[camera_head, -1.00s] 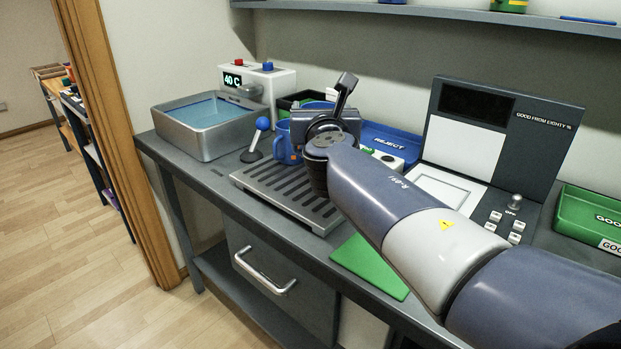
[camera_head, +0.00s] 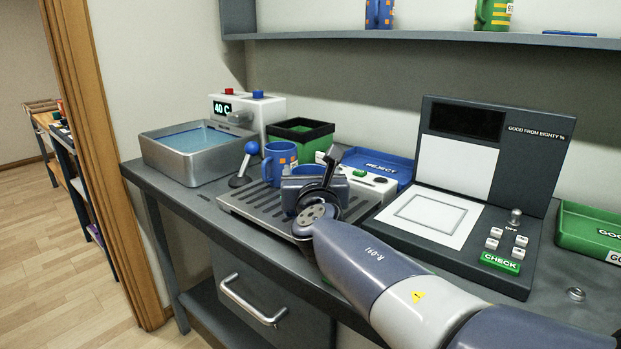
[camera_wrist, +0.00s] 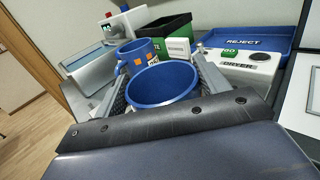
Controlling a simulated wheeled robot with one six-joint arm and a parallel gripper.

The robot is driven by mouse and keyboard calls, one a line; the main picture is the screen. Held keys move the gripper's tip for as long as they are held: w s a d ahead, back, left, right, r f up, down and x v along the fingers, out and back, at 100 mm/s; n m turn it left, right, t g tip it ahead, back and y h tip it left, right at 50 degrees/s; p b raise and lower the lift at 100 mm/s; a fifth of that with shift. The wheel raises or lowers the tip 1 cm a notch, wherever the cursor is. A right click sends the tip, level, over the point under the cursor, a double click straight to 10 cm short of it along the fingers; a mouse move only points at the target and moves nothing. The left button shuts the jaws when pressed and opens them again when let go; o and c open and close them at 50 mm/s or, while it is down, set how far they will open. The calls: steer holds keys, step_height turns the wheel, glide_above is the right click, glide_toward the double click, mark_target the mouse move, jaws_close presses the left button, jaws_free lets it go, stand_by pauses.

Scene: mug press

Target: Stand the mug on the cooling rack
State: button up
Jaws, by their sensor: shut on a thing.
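My gripper (camera_wrist: 163,88) is shut on a blue mug (camera_wrist: 165,78), seen in the wrist view with its open mouth facing the camera between the two fingers. I cannot tell whether the held mug touches the rack. A second blue mug with orange squares (camera_head: 279,160) stands upright near the rack's back edge; it also shows in the wrist view (camera_wrist: 138,54), just beyond the held mug.
A water basin (camera_head: 190,165), a blue-knobbed lever (camera_head: 247,160), a dark green-lined bin (camera_head: 300,138), a dryer box (camera_head: 372,182) and a blue reject tray (camera_head: 378,162) surround the rack. A check station (camera_head: 480,190) and green tray (camera_head: 590,230) stand right. A shelf (camera_head: 430,40) runs above.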

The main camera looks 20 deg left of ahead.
steer(key=shift+r, duration=0.1)
steer(key=o, duration=1.6)
steer(key=shift+f, duration=0.2)
steer(key=shift+c, duration=0.2)
steer(key=shift+r, duration=0.1)
steer(key=shift+s, duration=0.15)
steer(key=v, duration=1.1)
steer(key=shift+s+d+p, duration=0.15)
steer(key=shift+s+p, duration=0.2)
steer(key=shift+p, duration=0.1)
